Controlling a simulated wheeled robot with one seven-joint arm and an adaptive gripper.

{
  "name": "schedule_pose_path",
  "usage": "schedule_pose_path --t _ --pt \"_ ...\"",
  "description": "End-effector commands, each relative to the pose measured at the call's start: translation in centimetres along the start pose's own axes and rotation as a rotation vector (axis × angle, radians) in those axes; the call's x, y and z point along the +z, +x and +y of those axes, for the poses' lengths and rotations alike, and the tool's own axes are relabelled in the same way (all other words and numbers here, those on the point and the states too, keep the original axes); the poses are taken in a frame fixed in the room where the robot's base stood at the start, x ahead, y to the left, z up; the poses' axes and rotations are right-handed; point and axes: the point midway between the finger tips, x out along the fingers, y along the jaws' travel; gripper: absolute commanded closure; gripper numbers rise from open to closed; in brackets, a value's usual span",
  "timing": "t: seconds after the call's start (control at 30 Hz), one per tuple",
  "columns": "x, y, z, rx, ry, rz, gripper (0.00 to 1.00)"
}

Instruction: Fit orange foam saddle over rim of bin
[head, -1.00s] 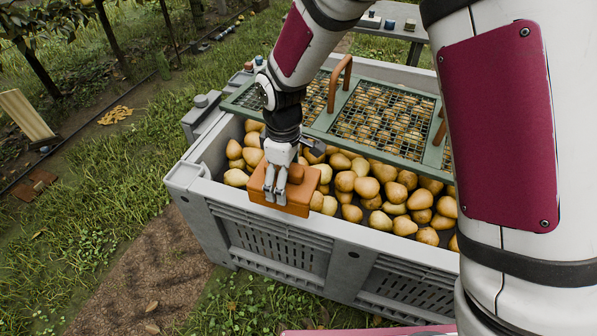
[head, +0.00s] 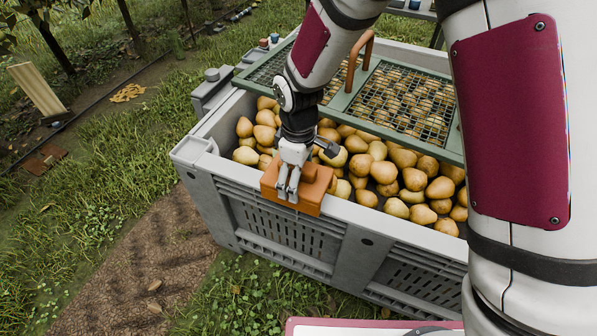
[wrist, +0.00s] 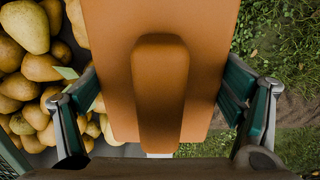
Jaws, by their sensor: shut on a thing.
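The orange foam saddle (head: 283,194) is at the near rim of the grey bin (head: 345,215), close to its left corner. It covers a stretch of that rim in the head view. My gripper (head: 289,186) is shut on the raised grip on top of the saddle, from above. In the wrist view the saddle (wrist: 205,60) fills the middle, with the rounded grip (wrist: 160,90) between the two fingers. Pears lie on one side of it and grass on the other. The saddle's underside is hidden, so I cannot tell how deep it sits on the rim.
Many pears (head: 385,172) fill the bin beside the saddle. A green mesh lid (head: 400,110) with brown handles lies over the far part of the bin. Grass and a dirt path (head: 150,255) lie in front and to the left.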

Motion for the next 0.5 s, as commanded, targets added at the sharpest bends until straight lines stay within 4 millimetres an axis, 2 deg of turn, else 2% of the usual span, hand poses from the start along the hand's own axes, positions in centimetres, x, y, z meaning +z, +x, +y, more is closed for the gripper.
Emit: schedule_pose_path --t 0.1,0.5 --pt "0.0 1.2 0.0 -0.001 0.0 -0.001 0.42" --pt "0.0 4.1 0.0 -0.001 0.001 0.0 0.42"
